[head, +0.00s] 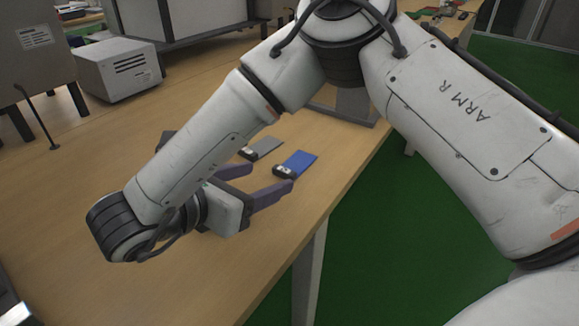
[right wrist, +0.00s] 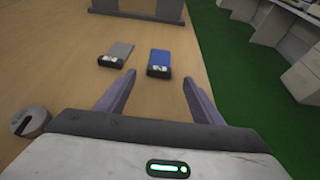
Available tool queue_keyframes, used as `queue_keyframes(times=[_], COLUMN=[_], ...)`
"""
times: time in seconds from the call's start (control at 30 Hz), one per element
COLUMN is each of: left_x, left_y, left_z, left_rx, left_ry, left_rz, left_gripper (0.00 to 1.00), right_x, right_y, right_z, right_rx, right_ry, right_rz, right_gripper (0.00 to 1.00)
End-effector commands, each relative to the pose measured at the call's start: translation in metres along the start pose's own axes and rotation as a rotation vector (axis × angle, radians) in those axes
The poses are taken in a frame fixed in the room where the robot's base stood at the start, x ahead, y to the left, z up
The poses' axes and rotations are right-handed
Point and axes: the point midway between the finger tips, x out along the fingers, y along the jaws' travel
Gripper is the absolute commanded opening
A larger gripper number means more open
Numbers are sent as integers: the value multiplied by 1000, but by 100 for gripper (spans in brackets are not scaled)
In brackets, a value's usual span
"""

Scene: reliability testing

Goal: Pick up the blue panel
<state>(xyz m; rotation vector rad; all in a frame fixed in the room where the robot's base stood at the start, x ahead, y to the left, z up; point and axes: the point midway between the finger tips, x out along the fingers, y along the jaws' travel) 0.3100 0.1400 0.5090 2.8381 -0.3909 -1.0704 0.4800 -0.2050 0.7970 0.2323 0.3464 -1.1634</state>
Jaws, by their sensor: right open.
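The blue panel (head: 301,160) lies flat on the wooden table near its right edge, with a black and white piece at its near end. It also shows in the right wrist view (right wrist: 159,57), beyond and roughly between the fingertips. My right gripper (head: 272,178) is open and empty, its two purple fingers pointing toward the panel but apart from it. The fingers also show in the right wrist view (right wrist: 158,82). My left gripper is in neither view.
A grey panel (head: 266,147) lies left of the blue one, also seen in the wrist view (right wrist: 120,50). A white box (head: 118,70) stands at the back left. A round grey object (right wrist: 29,121) lies at the wrist view's left. The table (head: 300,215) ends at the right, above green floor.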

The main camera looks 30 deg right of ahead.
Motion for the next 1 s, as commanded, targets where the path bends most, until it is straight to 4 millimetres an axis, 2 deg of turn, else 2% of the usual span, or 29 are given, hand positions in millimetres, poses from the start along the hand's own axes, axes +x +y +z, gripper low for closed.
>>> queue_keyframes(times=[0.4, 0.7, 0.97, 1.0], left_x=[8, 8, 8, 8], left_y=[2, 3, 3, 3], left_z=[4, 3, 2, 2], left_rx=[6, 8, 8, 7], left_ry=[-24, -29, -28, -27], left_rz=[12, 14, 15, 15], left_gripper=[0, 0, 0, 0], right_x=[51, 55, 55, 55], right_y=[0, 0, 0, 0], right_z=[-2, 0, 0, 0], right_rx=[-1, -1, -1, 0], right_ry=[2, -1, -1, -1], right_rz=[-2, 1, 1, 1], right_gripper=[61, 61, 17, 17])
